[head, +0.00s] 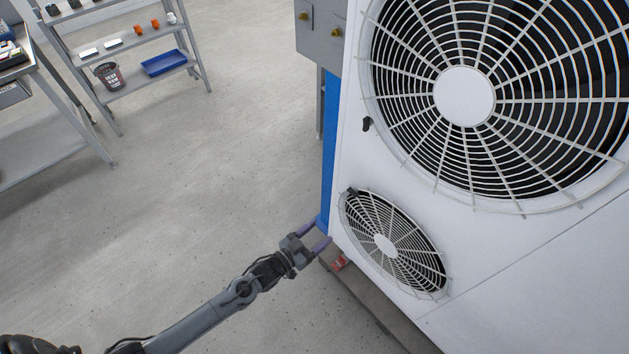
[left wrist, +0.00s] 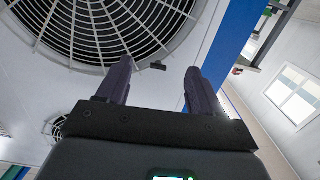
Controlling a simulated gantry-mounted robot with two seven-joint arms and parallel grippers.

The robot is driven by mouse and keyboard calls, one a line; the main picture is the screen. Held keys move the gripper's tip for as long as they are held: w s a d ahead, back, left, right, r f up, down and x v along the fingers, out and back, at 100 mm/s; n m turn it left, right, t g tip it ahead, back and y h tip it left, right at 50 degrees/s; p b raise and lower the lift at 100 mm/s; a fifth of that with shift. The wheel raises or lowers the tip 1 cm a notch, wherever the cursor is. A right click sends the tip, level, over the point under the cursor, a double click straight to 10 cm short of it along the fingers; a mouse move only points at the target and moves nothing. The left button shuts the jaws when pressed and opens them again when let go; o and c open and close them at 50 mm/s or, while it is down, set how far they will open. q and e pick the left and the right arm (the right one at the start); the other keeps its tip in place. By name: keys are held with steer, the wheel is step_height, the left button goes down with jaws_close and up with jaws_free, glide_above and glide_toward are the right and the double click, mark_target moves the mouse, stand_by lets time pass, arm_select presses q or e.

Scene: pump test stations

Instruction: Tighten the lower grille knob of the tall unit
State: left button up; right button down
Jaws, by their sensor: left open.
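The tall white unit (head: 345,155) stands at the right in the head view, with a large upper grille and a smaller lower grille (head: 385,245). A small black knob (head: 352,190) sits at the upper left rim of the lower grille. My left gripper (head: 321,234) is open and empty, left of the lower grille and below the knob in the picture. In the left wrist view the black knob (left wrist: 158,66) shows between the two open fingers, beyond their tips and apart from them, beside a grille (left wrist: 100,25). My right gripper is not in view.
Another black knob (head: 367,123) sits by the upper grille (head: 465,95). A grey box (head: 320,35) with brass fittings is at the unit's upper left. A small red object (head: 340,262) is near the unit's base. Shelving with a blue tray (head: 164,63) stands far back; the floor between is clear.

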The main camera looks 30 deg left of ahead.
arm_select(q)
steer(key=p, duration=0.1)
glide_toward(356, 190)
steer(key=shift+t, duration=0.3)
steer(key=b+x, duration=0.1)
steer(key=x, duration=0.2)
steer(key=f+b+x, duration=0.1)
steer(key=b+x, duration=0.1)
steer(key=x, duration=0.2)
steer(key=shift+a+f, duration=0.1)
steer(key=shift+f, duration=0.05)
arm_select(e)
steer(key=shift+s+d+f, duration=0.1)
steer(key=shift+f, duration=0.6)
arm_select(q)
steer(key=c, duration=1.1)
steer(key=shift+o, duration=0.2)
steer(key=shift+m, duration=0.3)
